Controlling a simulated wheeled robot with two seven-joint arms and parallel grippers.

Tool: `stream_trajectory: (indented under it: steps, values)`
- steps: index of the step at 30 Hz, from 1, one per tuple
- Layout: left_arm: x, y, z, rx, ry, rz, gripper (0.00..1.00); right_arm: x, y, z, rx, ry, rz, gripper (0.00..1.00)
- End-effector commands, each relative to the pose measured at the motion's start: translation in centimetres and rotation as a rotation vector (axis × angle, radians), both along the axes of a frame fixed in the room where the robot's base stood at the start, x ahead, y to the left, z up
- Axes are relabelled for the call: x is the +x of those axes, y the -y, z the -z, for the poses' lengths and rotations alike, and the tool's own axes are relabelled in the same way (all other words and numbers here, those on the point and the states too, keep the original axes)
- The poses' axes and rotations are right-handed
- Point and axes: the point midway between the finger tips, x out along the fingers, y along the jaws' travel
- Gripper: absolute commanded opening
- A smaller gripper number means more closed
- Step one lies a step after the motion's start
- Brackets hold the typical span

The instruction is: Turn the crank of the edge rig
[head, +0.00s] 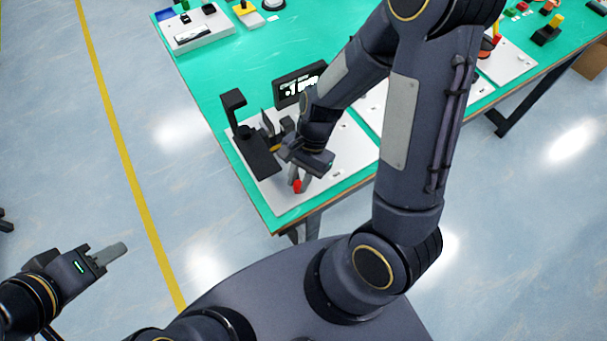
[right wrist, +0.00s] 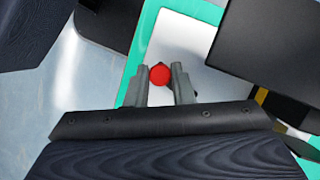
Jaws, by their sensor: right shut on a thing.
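The edge rig stands on a white plate (head: 345,170) at the near left corner of the green table, with a black upright and block (head: 258,158) and a dark display panel (head: 300,84). The crank's red knob (head: 297,186) sits near the plate's front edge. My right gripper (head: 300,178) reaches down over it. In the right wrist view, the red knob (right wrist: 160,74) lies between the two grey fingertips, and my right gripper (right wrist: 161,80) is shut on it. The crank arm is mostly hidden. My left gripper (head: 122,250) is off the table at lower left, away from the rig, seemingly empty; its finger gap is unclear.
A white tray (head: 205,40) with small parts stands at the far left of the table (head: 235,75). More plates and parts lie at the right, partly behind my right arm. A black block (right wrist: 270,50) rises close beside the right fingers. Open floor lies left.

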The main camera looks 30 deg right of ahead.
Motion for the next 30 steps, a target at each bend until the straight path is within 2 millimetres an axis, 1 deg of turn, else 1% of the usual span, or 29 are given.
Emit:
stream_trajectory:
  steps: [21,30]
  values:
    - [0.0,0.0,-0.7,0.0,0.0,0.0,0.36,1.5,-2.4,-0.1,0.001,0.004,0.675,0.0]
    - [0.0,0.0,-0.6,0.0,0.0,0.0,0.36,2.2,-2.9,-0.1,0.001,0.004,0.901,0.0]
